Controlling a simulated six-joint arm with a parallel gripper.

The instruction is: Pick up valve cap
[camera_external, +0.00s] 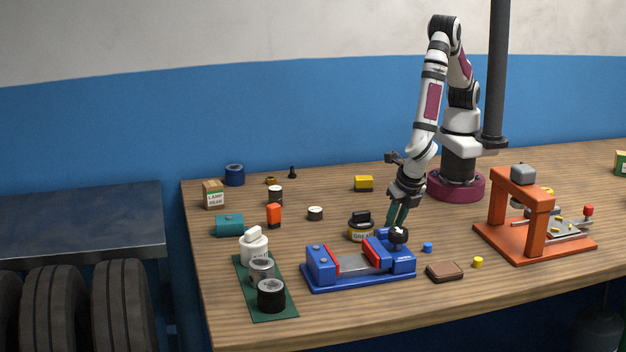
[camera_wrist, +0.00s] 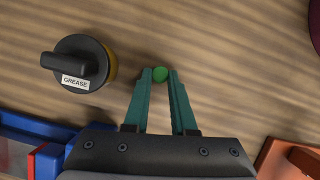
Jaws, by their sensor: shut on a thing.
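A small round green valve cap (camera_wrist: 160,74) sits between the tips of my two teal fingers in the wrist view. My gripper (camera_wrist: 160,79) is shut on it. In the external view my gripper (camera_external: 397,224) points down just behind the right end of the blue vise, to the right of the grease jar. The cap is hidden there, behind the vise's dark knob. I cannot tell whether the cap touches the table.
The blue vise (camera_external: 346,279) stands in front of my gripper, and the grease jar (camera_external: 360,232) is close on its left. A blue cap (camera_external: 427,247), a brown wallet-like block (camera_external: 444,271) and a yellow cap (camera_external: 478,262) lie to the right. An orange press (camera_external: 540,243) stands further right.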

